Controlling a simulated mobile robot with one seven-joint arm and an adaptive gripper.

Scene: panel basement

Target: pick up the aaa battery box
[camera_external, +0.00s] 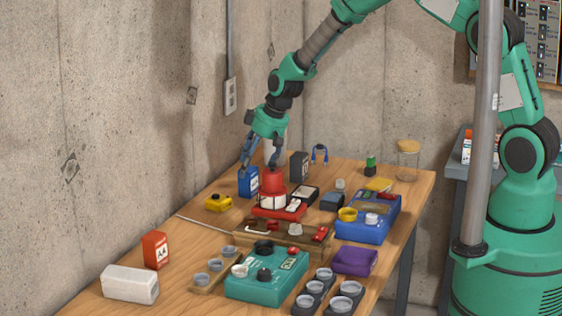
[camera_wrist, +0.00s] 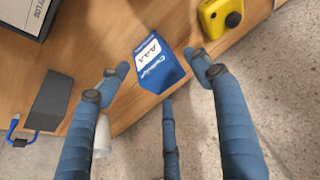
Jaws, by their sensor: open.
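The AAA battery box is a small blue box with a white "AAA" label. It stands on the wooden table near the wall side in the external view (camera_external: 248,183). In the wrist view the box (camera_wrist: 158,66) shows its label between and just beyond my fingertips. My gripper (camera_external: 261,160) is above the table, over and slightly right of the box in the external view. Its blue fingers (camera_wrist: 163,75) are spread apart in the wrist view with nothing held. I cannot tell the exact height gap between fingertips and box.
A yellow object (camera_external: 218,202) lies in front, at left. A white cylinder (camera_wrist: 102,135) is partly hidden by a finger. The table edge runs close by the box (camera_wrist: 225,45).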

